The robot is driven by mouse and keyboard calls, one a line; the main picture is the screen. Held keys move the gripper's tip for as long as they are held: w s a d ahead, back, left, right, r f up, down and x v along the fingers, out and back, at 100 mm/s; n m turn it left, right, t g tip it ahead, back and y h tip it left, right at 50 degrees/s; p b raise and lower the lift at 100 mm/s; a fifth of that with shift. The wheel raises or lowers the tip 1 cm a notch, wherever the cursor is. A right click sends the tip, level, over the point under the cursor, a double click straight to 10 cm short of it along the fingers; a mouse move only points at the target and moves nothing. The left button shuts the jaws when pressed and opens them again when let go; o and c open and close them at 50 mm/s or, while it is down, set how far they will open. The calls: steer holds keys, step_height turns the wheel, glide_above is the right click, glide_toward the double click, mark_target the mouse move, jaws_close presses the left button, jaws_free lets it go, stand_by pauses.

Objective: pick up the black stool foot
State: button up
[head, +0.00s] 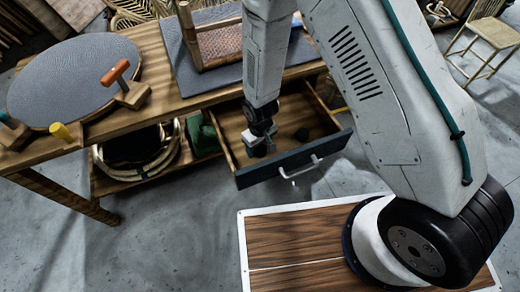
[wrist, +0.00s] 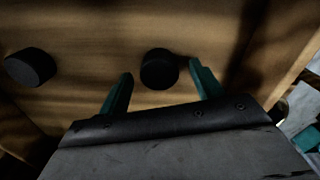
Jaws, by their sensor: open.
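Two black stool feet lie on the wooden floor of the open drawer. In the wrist view one black stool foot (wrist: 159,69) is between my two teal fingertips, slightly ahead of them, with a gap on each side. The other black stool foot (wrist: 28,67) is at the left, outside the fingers. My gripper (wrist: 161,85) is open and empty. In the head view my gripper (head: 260,149) reaches down into the left part of the drawer, and one black foot (head: 302,134) shows to its right. The foot near the fingers is mostly hidden there.
The drawer's dark front (head: 293,162) with its pale handle (head: 301,171) and its wooden side walls surround my gripper. The wooden workbench (head: 165,100) stands above and behind, bearing a round grey mat (head: 70,80) and a woven stool frame (head: 220,45). Rattan coils (head: 140,165) lie on the shelf left.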

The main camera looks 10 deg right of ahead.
steer(key=c, duration=1.1)
steer(key=shift+o, duration=0.2)
steer(key=shift+r, duration=0.15)
